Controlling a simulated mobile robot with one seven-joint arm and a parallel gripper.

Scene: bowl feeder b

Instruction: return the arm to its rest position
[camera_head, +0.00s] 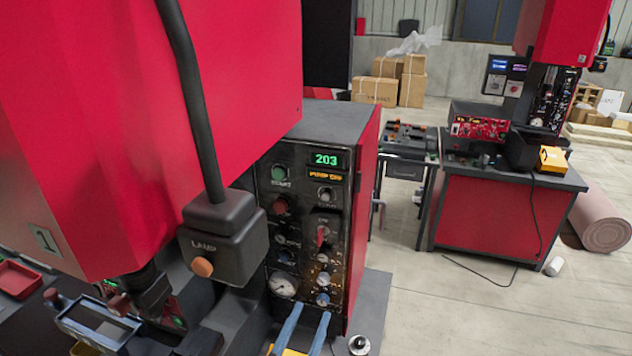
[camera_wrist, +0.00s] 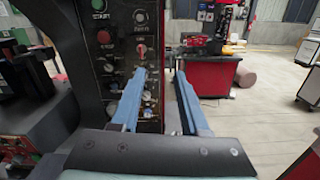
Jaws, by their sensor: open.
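My gripper (camera_head: 302,330) shows at the bottom of the head view as two blue fingers in front of the black control panel (camera_head: 318,205). In the wrist view my gripper (camera_wrist: 157,102) has its two blue fingers wide apart with nothing between them. The panel (camera_wrist: 118,50) stands ahead and a little left, with knobs and buttons. Part of the panel is hidden behind the left finger. Whether a fingertip touches the panel I cannot tell. Most of my arm is out of view.
A red machine housing (camera_head: 150,90) with a hanging lamp box (camera_head: 222,240) fills the left. A second red workstation (camera_head: 490,210) stands at the back right, with cardboard boxes (camera_head: 400,82) behind. The concrete floor (camera_head: 450,310) on the right is mostly clear.

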